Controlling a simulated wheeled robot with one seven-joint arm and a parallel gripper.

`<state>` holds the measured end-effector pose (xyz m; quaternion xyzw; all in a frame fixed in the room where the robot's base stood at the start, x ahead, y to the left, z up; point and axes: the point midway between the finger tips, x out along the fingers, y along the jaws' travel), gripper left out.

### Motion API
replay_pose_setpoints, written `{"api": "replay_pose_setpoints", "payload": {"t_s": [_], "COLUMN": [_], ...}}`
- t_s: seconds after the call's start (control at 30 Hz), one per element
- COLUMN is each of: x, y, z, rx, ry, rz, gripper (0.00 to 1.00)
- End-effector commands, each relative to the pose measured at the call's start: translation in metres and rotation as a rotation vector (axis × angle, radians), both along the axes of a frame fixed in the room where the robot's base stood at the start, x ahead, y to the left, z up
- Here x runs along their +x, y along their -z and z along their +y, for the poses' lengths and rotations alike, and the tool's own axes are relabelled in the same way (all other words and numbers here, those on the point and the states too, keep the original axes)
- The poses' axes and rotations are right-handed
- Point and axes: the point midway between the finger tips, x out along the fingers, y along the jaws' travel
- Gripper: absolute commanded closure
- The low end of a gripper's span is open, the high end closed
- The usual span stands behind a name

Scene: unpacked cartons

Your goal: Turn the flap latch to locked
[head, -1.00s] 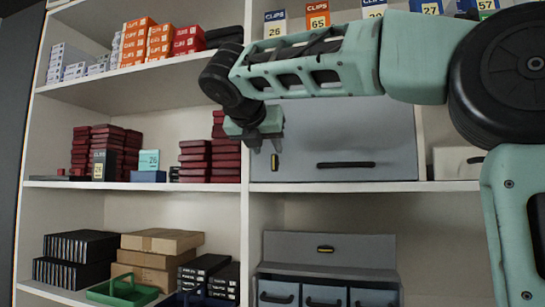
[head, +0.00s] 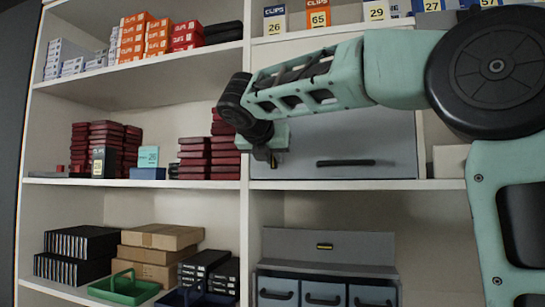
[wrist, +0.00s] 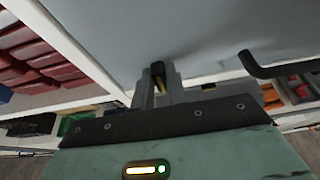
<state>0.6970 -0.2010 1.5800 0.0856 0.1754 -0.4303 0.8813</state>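The grey flap (head: 350,143) closes the front of the middle right shelf bay and carries a dark bar handle (head: 345,163). The small black and yellow flap latch (wrist: 157,72) is at its lower left and stands roughly upright. My gripper (head: 268,157) is at the latch, its arm reaching in from the right. In the wrist view, the two grey fingers (wrist: 158,88) sit close together on either side of the latch and appear shut on it. The fingers partly hide the latch, and in the head view my gripper covers most of it.
Dark red boxes (head: 195,157) stand left of the shelf divider (head: 244,215). The handle also shows in the wrist view (wrist: 250,65), right of the fingers.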

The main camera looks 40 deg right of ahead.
Motion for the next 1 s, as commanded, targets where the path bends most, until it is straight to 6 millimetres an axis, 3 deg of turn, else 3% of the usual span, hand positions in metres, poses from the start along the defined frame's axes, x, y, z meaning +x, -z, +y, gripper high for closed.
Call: {"api": "replay_pose_setpoints", "payload": {"t_s": [0.47,1.0], "x": [-0.0016,-0.0057], "y": [0.0024,0.0073], "z": [-0.0008,-0.0040], "rx": [0.078,0.378], "ry": [0.000,-0.001], "rz": [-0.101,-0.487], "gripper": [1.00,1.00]}}
